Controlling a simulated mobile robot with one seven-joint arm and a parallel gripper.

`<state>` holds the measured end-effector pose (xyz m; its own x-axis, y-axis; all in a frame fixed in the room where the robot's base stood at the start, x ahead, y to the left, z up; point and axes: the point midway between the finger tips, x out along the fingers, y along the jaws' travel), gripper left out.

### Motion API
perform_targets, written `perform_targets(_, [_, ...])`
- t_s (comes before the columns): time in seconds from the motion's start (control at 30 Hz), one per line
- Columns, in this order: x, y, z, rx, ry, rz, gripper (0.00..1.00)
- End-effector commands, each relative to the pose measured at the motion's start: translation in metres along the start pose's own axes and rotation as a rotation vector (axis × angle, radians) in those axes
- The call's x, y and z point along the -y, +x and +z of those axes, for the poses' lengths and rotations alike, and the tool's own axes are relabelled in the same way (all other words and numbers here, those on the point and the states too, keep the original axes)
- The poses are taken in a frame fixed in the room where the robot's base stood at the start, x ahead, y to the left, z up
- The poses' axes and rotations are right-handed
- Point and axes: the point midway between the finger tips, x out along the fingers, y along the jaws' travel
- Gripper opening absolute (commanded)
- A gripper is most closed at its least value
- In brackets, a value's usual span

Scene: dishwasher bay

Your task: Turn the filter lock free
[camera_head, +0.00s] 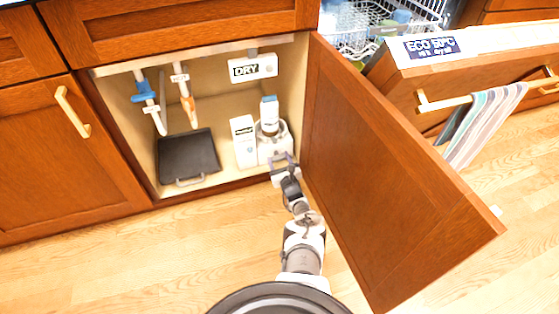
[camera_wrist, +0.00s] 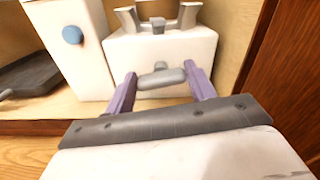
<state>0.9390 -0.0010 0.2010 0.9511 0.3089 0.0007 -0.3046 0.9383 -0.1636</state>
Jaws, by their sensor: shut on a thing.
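A white filter housing (camera_head: 268,149) stands at the right of the open cabinet; its front fills the middle of the wrist view (camera_wrist: 178,48). A grey, rounded, bar-like lock knob (camera_wrist: 161,76) sticks out of its front, lying roughly level. My gripper (camera_head: 282,160) reaches into the cabinet opening. Its two purple fingers (camera_wrist: 161,88) stand at either end of the knob and are shut on it. In the head view, my gripper hides the knob.
A white box (camera_head: 244,141) stands close left of the housing. A black tray (camera_head: 188,156) lies further left. The open cabinet door (camera_head: 385,170) is close on the right of my arm. Floor at lower left is clear.

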Motion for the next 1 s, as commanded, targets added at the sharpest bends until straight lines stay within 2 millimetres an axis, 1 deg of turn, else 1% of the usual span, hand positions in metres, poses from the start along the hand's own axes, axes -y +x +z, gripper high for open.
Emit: perform_targets(1.0, [-0.0040,-0.0006,-0.0034,-0.002,-0.952,0.001,0.32])
